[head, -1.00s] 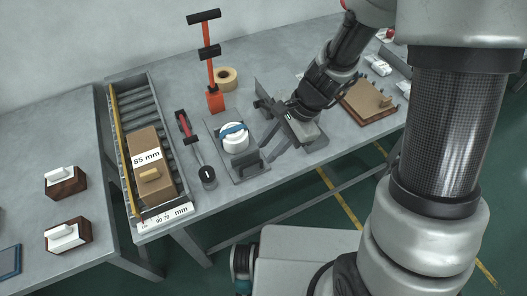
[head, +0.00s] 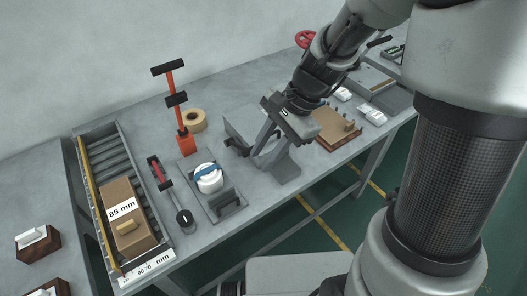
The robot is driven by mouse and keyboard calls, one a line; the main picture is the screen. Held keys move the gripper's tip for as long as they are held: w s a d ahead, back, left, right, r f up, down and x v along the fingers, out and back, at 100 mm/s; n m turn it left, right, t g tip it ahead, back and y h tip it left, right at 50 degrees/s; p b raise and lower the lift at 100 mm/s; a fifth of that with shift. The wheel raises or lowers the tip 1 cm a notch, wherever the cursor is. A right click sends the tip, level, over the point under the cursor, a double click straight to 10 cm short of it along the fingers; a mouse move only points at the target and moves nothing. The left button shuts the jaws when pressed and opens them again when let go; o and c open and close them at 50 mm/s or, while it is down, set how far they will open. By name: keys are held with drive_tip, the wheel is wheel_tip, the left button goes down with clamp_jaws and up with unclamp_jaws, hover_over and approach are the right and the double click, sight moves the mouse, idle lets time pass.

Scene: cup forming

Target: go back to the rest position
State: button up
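My gripper (head: 268,148) is in the middle of the head view, above the right part of the bench, at the end of my raised arm. Its dark hand faces down over grey metal parts on the bench. Its fingers blend with these grey parts, so I cannot tell how far apart they are. I see no object clearly held. A white round piece with a blue band (head: 208,178) sits on a grey plate (head: 193,172) left of my gripper, apart from it.
A roller tray (head: 82,160) holds a brown box marked 85 mm (head: 122,208). An orange tool with black handles (head: 186,142) stands near a tape roll (head: 195,121). A brown board (head: 335,130) and white packets (head: 371,115) lie right of my gripper. Green floor lies in front.

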drive_tip(key=s+d+r+n+t+h+p, duration=0.2)
drive_tip(key=s+d+r+n, duration=0.3)
drive_tip(key=r, duration=0.5)
drive_tip(key=s+d+r+n+t+h+p, duration=0.3)
drive_tip(key=s+d+r+n+t, duration=0.1)
drive_tip(key=r, duration=0.6)
drive_tip(key=shift+s+d+r+n, duration=0.3)
drive_tip(key=shift+s+d+n, duration=0.4)
drive_tip(key=shift+d+n, duration=0.4)
